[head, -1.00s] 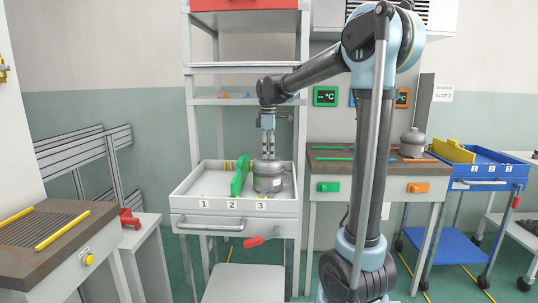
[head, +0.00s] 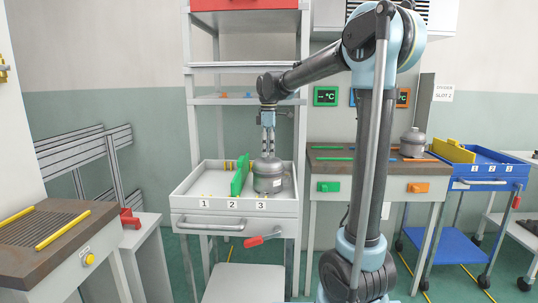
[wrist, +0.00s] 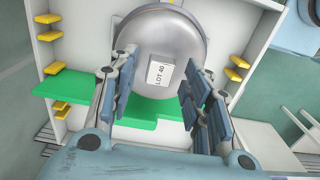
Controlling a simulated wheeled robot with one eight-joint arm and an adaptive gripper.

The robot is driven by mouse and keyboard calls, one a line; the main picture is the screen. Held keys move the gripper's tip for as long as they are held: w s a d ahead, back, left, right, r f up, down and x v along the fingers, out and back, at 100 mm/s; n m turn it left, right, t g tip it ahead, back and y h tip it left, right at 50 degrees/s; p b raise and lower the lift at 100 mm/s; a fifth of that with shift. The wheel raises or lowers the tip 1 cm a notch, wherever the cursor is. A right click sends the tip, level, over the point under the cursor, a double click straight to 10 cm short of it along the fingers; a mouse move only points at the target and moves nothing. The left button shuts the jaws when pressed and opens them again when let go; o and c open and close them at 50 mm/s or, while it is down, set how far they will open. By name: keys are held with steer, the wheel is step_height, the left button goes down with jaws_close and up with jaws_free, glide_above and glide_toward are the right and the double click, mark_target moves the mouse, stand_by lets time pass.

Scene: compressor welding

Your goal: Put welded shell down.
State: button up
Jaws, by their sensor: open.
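A grey metal welded shell (head: 268,175) stands upright in the white drawer tray (head: 184,205), in the compartment by label 3, right of a green divider (head: 238,176). The wrist view shows the domed top of the shell (wrist: 150,35) with a "LOT 40" label, and the green divider (wrist: 145,112) beside it. My gripper (head: 268,150) is just above the shell, pointing down. In the wrist view its two padded fingers (wrist: 155,90) are spread wide and stand apart, with the shell between or just beyond them; I cannot tell whether either finger touches it.
Another grey shell (head: 413,142) stands on the brown-topped bench (head: 345,165) to the right. A blue cart (head: 490,170) with a yellow divider is further right. Rack shelves (head: 245,98) rise behind the tray. The compartments left of the green divider look clear.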

step_height(320, 180, up, 11)
steer(key=s+d+f+m, duration=0.4)
steer(key=s+d+f, duration=0.1)
steer(key=s+d, duration=0.35)
steer(key=s+d+f+m, duration=0.4)
steer(key=s+f, duration=0.3)
steer(key=f, duration=0.2)
steer(key=s+d+f+m+t, duration=0.1)
steer(key=s+d+f+m, duration=0.3)
steer(key=s+f, duration=0.4)
steer(key=s+d+f+m+t, duration=0.1)
steer(key=s+d+f+m, duration=0.4)
steer(key=s+f, duration=0.3)
step_height(320, 180, down, 2)
steer(key=shift+s+f, duration=0.15)
steer(key=shift+f, duration=0.05)
steer(key=shift+d, duration=0.1)
